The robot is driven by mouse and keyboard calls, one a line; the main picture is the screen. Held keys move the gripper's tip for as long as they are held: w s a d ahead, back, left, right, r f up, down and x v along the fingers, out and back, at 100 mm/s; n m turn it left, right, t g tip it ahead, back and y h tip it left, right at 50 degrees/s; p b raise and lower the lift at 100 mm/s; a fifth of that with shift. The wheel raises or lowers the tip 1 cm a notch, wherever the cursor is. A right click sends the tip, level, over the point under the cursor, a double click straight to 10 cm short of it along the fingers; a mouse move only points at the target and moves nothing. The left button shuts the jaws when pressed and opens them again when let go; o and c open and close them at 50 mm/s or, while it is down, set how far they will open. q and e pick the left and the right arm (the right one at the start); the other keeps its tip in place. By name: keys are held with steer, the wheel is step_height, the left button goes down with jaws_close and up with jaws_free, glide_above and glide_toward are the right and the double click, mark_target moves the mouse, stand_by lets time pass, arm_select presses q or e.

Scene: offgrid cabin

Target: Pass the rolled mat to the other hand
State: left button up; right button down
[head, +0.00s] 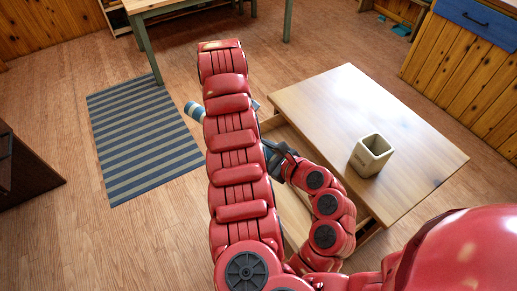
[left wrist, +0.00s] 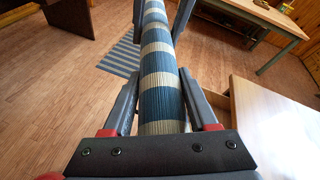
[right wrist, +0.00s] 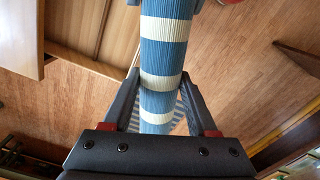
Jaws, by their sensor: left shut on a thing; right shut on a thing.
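The rolled mat, striped blue and cream, is held by both my grippers. In the head view only one end of the mat (head: 195,110) shows, left of my red left arm, which hides the rest. In the left wrist view the mat (left wrist: 158,48) runs away between the fingers of my left gripper (left wrist: 160,75), shut on it. In the right wrist view the mat (right wrist: 165,30) passes between the fingers of my right gripper (right wrist: 160,84), also shut on it. The right gripper shows partly in the head view (head: 272,155), right of the left arm. Each wrist view shows the other gripper farther along the mat.
A wooden table (head: 320,97) stands at the right with a beige square cup (head: 371,156) on it; an open drawer shows under its near side. A striped rug (head: 140,135) lies on the floor at left. A green-legged table (head: 148,55) stands behind.

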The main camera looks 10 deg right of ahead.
arm_select(q)
steer(key=shift+w+d+r, duration=0.1)
steer(key=shift+c, duration=1.2)
arm_select(e)
steer(key=shift+s+a, duration=0.15)
steer(key=shift+a, duration=0.05)
arm_select(q)
jaws_close()
arm_select(e)
steer(key=shift+c, duration=0.5)
jaws_free()
steer(key=shift+r, duration=3.65)
